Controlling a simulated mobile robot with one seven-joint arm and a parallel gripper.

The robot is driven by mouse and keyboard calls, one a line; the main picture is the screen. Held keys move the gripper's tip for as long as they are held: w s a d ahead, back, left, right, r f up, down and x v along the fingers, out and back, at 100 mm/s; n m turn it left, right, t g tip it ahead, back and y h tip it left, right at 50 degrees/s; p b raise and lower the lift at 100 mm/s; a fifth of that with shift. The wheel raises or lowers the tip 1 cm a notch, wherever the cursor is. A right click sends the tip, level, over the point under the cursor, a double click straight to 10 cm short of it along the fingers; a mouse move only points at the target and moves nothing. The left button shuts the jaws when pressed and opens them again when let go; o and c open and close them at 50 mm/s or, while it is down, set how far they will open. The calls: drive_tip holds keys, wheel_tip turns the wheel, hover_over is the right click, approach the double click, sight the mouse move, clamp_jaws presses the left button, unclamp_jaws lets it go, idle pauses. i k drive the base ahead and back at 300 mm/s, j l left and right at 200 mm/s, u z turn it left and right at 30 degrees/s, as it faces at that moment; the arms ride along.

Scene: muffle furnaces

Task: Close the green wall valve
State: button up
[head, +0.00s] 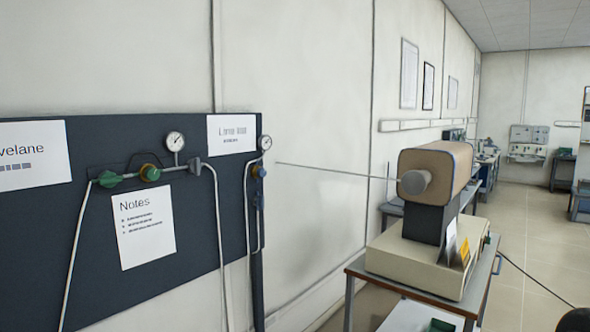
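A green round knob with a brass-coloured ring (150,173) sits on the pipe run on the dark wall panel (90,270), left of centre. A green lever-like part (108,180) is just left of it on the same pipe. I cannot tell from this view whether the valve is open or closed. A pressure gauge (175,141) stands above the pipe, right of the knob. My gripper is not in view.
A second gauge (265,142) and a blue valve part (259,171) are at the panel's right edge. A tube furnace (437,170) with a long thin rod (335,172) stands on a table (365,268) to the right. Open floor (530,230) lies beyond the table.

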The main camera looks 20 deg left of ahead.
sight(109, 179)
drive_tip(key=i+j+u, duration=0.1)
drive_tip(key=i+u, duration=0.2)
drive_tip(key=u, duration=0.15)
drive_tip(key=i+u, duration=0.35)
drive_tip(key=u, duration=0.15)
drive_tip(key=i+l+u, duration=0.15)
drive_tip(key=i+u, duration=0.15)
drive_tip(key=u, duration=0.15)
